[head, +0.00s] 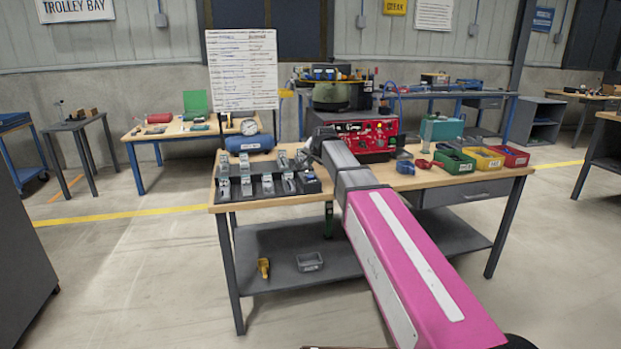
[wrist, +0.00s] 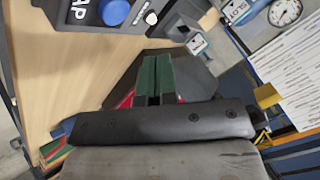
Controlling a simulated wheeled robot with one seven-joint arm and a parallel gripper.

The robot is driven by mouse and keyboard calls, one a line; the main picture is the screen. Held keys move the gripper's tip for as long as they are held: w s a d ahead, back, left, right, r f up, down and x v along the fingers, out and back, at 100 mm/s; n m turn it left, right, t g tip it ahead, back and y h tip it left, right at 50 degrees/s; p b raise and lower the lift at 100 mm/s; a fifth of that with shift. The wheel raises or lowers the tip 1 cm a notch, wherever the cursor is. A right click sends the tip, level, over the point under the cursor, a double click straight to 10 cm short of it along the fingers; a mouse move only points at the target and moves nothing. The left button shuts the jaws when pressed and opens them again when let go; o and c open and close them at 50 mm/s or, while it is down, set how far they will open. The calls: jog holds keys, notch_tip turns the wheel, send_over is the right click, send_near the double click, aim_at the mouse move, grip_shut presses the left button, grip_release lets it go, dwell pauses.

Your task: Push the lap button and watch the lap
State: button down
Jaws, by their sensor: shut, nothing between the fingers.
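In the wrist view, a blue round button (wrist: 116,12) sits on a dark housing (wrist: 75,14) with white letters beside it, of which "AP" shows; the top edge cuts it off. My gripper (wrist: 156,60) shows as two dark green fingers pressed together, shut and empty. Its tips are below and to the right of the blue button in the picture, apart from it. In the head view, the bowl feeder (head: 332,95) has a dark green bowl, with a red control panel (head: 378,135) in front.
The wooden bench (head: 440,179) carries a dark tray (head: 262,193) of small metal parts at left, and green (head: 455,161), yellow (head: 484,159) and red (head: 511,155) bins at right. A dial gauge (head: 249,127), a blue cylinder (head: 249,143) and a written board (head: 243,70) stand behind the tray.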

aim_at(312, 176)
jog(key=shift+f, duration=1.75)
jog(key=shift+f, duration=0.85)
dwell(1.4)
jog(key=shift+r, duration=0.85)
jog(key=shift+r, duration=0.1)
jog(key=shift+r, duration=2.45)
jog(key=shift+s, duration=0.1)
